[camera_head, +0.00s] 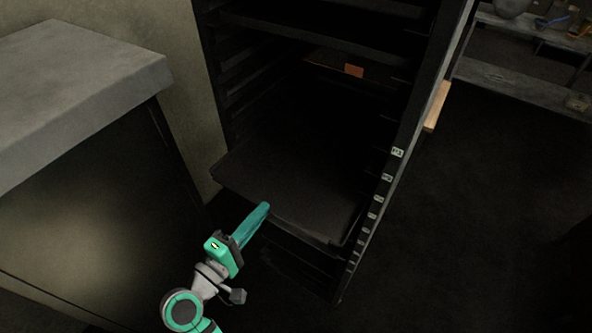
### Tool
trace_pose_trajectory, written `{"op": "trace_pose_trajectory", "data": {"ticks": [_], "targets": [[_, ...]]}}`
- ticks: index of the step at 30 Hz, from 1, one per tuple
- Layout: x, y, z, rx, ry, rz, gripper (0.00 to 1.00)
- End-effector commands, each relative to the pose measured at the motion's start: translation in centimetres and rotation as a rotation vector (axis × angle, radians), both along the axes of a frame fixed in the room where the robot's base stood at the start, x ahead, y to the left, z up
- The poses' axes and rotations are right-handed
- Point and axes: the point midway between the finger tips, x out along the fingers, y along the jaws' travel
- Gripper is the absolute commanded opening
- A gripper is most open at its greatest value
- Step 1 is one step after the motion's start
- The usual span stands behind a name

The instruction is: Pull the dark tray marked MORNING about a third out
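A dark tray (295,190) sits low in the black rack, with its front edge standing out past the rack's front. I cannot read MORNING on it. Another tray (325,62) higher and deeper in the rack carries an orange label (354,71), whose writing is too small to read. My teal gripper (263,208) is at the front edge of the low tray, left of its middle, its tip overlapping the edge in the picture. I cannot tell whether it touches the tray. Its fingers line up as one bar, so the gap between them is hidden.
The rack's right post (388,178) carries several small pale labels. A grey-topped counter (75,85) stands close on the left. Shelves (530,85) with pots are at the back right. The dark floor (470,220) right of the rack looks clear.

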Motion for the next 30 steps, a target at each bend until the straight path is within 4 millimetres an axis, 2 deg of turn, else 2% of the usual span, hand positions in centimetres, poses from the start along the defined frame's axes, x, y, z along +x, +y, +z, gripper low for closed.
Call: {"op": "trace_pose_trajectory", "data": {"ticks": [27, 28, 30], "targets": [[-5.5, 4.1, -0.1, 0.000, 0.002, 0.003, 0.00], [-5.5, 4.0, -0.1, 0.000, 0.002, 0.002, 0.11], [-5.4, 4.0, -0.1, 0.000, 0.001, 0.001, 0.25]]}}
